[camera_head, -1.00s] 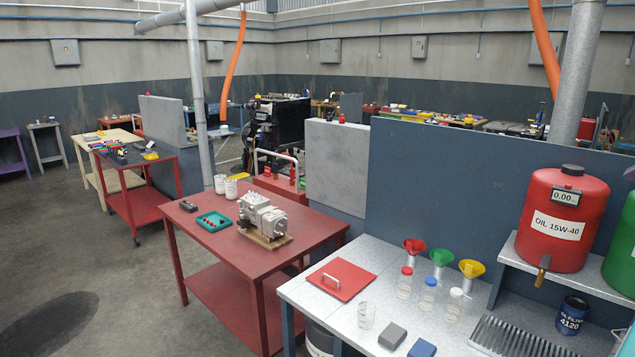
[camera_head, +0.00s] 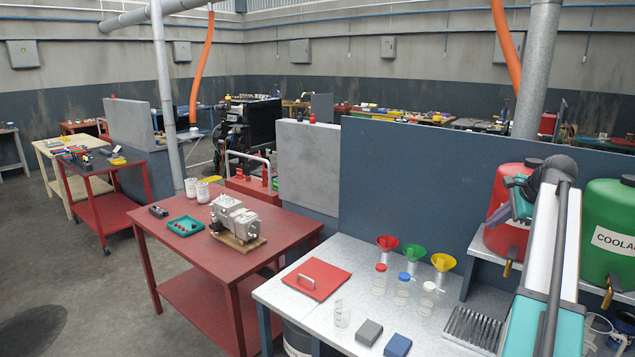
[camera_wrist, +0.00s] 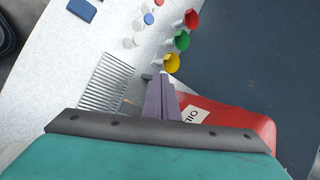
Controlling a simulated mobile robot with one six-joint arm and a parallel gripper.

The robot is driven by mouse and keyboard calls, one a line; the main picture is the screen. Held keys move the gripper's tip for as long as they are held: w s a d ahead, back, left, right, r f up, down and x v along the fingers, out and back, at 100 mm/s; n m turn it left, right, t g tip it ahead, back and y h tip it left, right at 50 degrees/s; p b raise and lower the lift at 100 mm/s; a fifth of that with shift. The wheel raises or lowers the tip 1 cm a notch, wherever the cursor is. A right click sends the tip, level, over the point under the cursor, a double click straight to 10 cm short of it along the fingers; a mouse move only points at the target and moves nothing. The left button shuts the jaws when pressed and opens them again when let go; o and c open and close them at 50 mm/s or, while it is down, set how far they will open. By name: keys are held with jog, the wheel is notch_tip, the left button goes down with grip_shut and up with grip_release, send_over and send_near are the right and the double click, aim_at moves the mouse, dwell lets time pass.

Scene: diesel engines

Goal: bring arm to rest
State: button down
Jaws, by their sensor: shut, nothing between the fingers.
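My arm (camera_head: 542,270) stands raised at the right of the head view, in front of the red oil drum and the green coolant drum. It is bent at the top, with a teal link hanging down toward the left. My gripper (camera_wrist: 161,86) shows in the wrist view with its grey-purple fingers together and nothing between them. In that view the fingers are above the bench, beside the yellow funnel (camera_wrist: 172,62) and the red oil drum (camera_wrist: 238,121). Whether they touch anything is hard to tell.
A red table (camera_head: 205,262) carries a grey pump-like unit (camera_head: 236,219) and a green tray (camera_head: 186,226). Open floor lies at left.

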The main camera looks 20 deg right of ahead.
jog(key=w+a+f+n+g+y, duration=0.15)
jog(key=w+a+f+n, duration=0.3)
jog(key=a+f, duration=0.9)
jog(key=w+a+f+n+g, duration=0.25)
jog(key=a+f+n, duration=0.25)
jog(key=a+f, duration=0.85)
jog(key=s+a+f+n+g, duration=0.1)
jog(key=s+a+f+n, duration=0.35)
jog(key=a+f, duration=0.6)
jog(key=s+a+f+n+g, duration=0.1)
jog(key=s+a+f+n, duration=0.45)
jog(key=a, duration=0.85)
jog(key=s+a+f+n+g+h, duration=0.1)
jog(key=s+a+f+n+h, duration=0.1)
jog(key=s+a+f+n, duration=0.45)
jog(key=s+f+m+g+b, duration=0.1)
jog(key=s+f+g+b, duration=0.2)
jog(key=s+f, duration=0.9)
jog(key=s+d+f+m+g+b, duration=0.1)
jog(key=s+f+g+b, duration=0.2)
jog(key=s+f+b, duration=0.7)
notch_tip(320, 180, down, 10)
jog(key=shift+s+r, duration=0.15)
jog(key=shift+s, duration=0.85)
